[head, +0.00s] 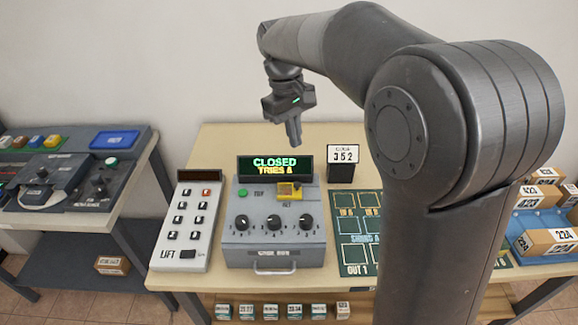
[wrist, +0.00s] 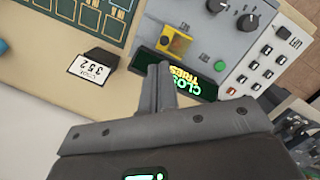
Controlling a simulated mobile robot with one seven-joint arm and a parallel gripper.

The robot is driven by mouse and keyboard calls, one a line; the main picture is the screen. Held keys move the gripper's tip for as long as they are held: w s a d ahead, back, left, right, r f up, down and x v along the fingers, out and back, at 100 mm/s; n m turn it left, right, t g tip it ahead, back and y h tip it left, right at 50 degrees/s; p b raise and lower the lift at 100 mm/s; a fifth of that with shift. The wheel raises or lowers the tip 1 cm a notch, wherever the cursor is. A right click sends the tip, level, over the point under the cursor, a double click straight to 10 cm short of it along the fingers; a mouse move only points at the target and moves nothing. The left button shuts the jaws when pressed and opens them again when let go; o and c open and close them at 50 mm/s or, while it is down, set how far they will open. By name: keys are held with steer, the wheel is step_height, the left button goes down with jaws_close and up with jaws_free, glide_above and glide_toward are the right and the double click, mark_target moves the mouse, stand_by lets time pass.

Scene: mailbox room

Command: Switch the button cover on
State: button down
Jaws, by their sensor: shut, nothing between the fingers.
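The button cover (head: 286,191) is a small yellow piece on the upper right of a grey box (head: 272,253). I cannot tell whether the cover is raised or lowered. My gripper (head: 294,144) points down, shut and empty, above and behind the box's display (head: 275,168), which reads CLOSED, TRIES. In the wrist view my fingers (wrist: 160,70) overlap the display's edge in the picture, and the cover lies beyond the tips, apart from them.
The box has several black knobs, a green button (head: 243,192) and a front handle. A LIFT keypad (head: 187,227) stands to its left. A 352 sign (head: 343,155) and a green marked mat (head: 352,262) are on the right. The air above the box is clear.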

steer(key=shift+n+g+h, duration=0.3)
steer(key=shift+n+g, duration=0.2)
steer(key=shift+n, duration=0.1)
steer(key=w+a+f, duration=0.2)
steer(key=w+a, duration=0.1)
steer(key=shift+f, duration=0.15)
glide_toward(293, 187)
steer(key=x, duration=0.5)
steer(key=shift+w, duration=0.1)
